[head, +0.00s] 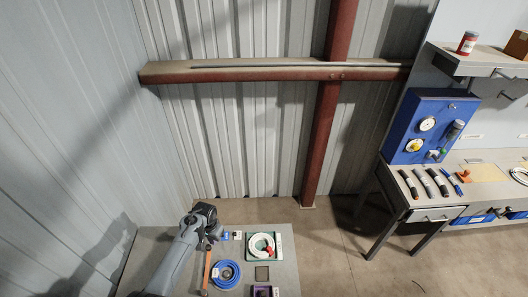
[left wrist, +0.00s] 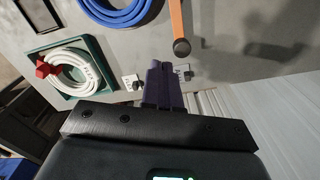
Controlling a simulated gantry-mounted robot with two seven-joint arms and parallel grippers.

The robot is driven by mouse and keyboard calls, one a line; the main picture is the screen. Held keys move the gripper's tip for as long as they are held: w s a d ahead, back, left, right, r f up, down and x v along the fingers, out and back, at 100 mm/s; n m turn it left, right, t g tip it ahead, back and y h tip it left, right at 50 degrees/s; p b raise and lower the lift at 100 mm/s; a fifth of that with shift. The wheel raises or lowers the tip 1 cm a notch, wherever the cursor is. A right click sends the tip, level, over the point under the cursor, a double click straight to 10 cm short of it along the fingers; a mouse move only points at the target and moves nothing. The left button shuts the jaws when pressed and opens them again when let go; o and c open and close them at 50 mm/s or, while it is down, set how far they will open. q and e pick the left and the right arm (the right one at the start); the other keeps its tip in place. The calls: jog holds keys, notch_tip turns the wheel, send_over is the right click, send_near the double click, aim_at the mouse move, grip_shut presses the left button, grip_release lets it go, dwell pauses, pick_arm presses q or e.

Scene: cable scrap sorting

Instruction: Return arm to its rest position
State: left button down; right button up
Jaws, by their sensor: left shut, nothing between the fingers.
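My left arm reaches in from the bottom of the head view, over the left part of the grey table (head: 152,243). Its left gripper (head: 213,232) is over the table's far side, near the small white-labelled items. In the left wrist view the two dark fingers (left wrist: 158,84) are together, with nothing held between them. The fingertips hide part of the tabletop, and I cannot tell their exact height above it. My right gripper is not in view.
A green tray (left wrist: 104,86) holds a white cable coil (head: 262,245). A blue cable coil (head: 227,275), an orange-handled tool (head: 206,272) and a purple container (head: 263,291) lie nearby. A workbench with a blue panel (head: 428,125) stands right; corrugated walls stand behind and left.

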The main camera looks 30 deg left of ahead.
pick_arm(q)
jog(key=s+d+r+m+t, duration=0.1)
jog(key=s+d+r, duration=0.8)
jog(key=s, duration=0.4)
jog(key=s+d+r+m+t, duration=0.2)
jog(key=s+d+r, duration=0.8)
jog(key=s, duration=0.2)
jog(key=shift+s+d+r+t+p, duration=0.3)
jog(key=shift+s+d+p, duration=0.1)
jog(key=c, duration=1.8)
grip_release()
